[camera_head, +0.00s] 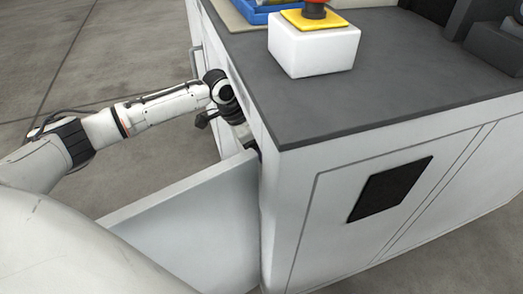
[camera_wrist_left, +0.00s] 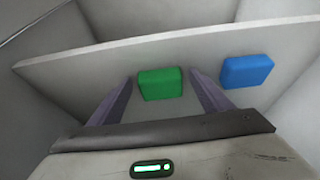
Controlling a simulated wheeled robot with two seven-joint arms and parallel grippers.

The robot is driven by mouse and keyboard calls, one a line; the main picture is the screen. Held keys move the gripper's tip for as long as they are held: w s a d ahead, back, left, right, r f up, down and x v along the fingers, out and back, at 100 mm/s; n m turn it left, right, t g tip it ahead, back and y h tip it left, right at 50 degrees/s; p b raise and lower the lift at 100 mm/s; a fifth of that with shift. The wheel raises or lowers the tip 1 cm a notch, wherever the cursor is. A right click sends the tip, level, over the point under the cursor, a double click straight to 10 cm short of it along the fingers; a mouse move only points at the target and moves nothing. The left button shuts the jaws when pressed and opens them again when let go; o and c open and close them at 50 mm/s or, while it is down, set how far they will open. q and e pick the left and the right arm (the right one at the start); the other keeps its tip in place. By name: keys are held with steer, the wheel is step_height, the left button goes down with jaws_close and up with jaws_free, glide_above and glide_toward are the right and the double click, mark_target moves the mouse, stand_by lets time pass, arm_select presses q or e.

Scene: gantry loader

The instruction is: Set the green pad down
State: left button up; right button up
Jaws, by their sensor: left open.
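In the left wrist view, the green pad (camera_wrist_left: 160,84) is a small rounded block on pale grey cabinet surfaces. It lies between the two fingers of my left gripper (camera_wrist_left: 161,78), which stand apart with a visible gap on each side of the pad. I cannot tell whether the pad rests fully on the surface below it. In the head view, my left arm reaches to the cabinet's open side, where the gripper is mostly hidden, and no green pad shows. My right gripper is in neither view.
A blue pad (camera_wrist_left: 247,71) lies to the right of the green one. A pale panel (camera_wrist_left: 110,62) crosses behind both. In the head view, an open door (camera_head: 190,225) stands below my arm. A white box (camera_head: 315,50) with a red button sits on the dark cabinet top (camera_head: 400,85).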

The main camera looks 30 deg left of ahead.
arm_select(q)
steer(key=shift+f, duration=0.15)
steer(key=shift+s+a+r+p, duration=0.5)
steer(key=shift+r+p, duration=0.25)
steer(key=shift+p, duration=0.15)
steer(key=s+a+p, duration=0.3)
steer(key=s+a, duration=0.4)
steer(key=s, duration=0.1)
steer(key=shift+s+f, duration=0.15)
steer(key=shift+f, duration=0.05)
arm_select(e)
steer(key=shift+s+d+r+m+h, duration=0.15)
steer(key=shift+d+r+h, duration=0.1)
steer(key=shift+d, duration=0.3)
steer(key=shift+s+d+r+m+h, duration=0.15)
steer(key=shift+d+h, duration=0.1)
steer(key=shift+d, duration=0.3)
arm_select(q)
steer(key=shift+a, duration=0.1)
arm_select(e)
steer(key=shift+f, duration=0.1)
